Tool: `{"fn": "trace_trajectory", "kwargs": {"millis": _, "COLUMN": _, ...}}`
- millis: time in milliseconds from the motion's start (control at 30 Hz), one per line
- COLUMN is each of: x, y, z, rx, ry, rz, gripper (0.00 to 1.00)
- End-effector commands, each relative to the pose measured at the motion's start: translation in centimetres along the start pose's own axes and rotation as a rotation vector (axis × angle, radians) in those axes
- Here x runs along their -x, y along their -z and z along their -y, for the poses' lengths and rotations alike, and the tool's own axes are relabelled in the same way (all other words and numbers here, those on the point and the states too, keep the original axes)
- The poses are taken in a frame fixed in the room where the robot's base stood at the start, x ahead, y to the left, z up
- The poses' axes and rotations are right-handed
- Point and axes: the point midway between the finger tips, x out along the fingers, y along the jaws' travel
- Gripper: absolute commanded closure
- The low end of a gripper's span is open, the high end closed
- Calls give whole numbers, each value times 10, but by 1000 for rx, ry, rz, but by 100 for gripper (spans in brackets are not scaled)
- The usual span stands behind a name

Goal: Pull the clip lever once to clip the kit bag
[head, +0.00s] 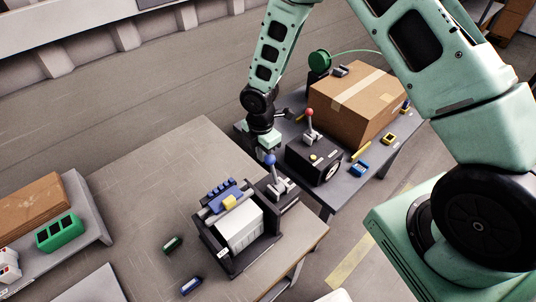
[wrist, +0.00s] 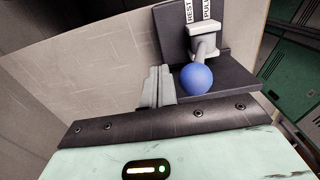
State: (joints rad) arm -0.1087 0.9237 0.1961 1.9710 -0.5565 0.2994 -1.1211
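The clip lever has a blue ball knob (head: 270,159) on a grey stem, on a dark base beside the kit bag. In the wrist view the blue knob (wrist: 196,79) stands right of my fingers, with REST and PULL labels behind it. The white kit bag (head: 240,229) sits in a black holder, with a yellow piece (head: 229,202) and a blue toothed part (head: 222,192) at its top. My gripper (head: 268,146) is just above the knob in the head view. In the wrist view its grey fingers (wrist: 157,86) are together, with nothing between them, left of the knob.
A second lever with a red knob (head: 308,112) stands on a dark box on the far table, near a cardboard box (head: 358,103). The table's (head: 150,180) left part is clear.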

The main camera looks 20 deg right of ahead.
Motion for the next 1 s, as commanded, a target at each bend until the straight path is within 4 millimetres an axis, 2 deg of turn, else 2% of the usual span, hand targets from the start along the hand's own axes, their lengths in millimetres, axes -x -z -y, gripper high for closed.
{"fn": "trace_trajectory", "kwargs": {"millis": 600, "x": 69, "y": 0, "z": 0, "rx": 0, "ry": -1, "rz": 0, "gripper": 100}}
{"fn": "trace_trajectory", "kwargs": {"millis": 1000, "x": 68, "y": 0, "z": 0, "rx": 0, "ry": 0, "rz": 0, "gripper": 100}}
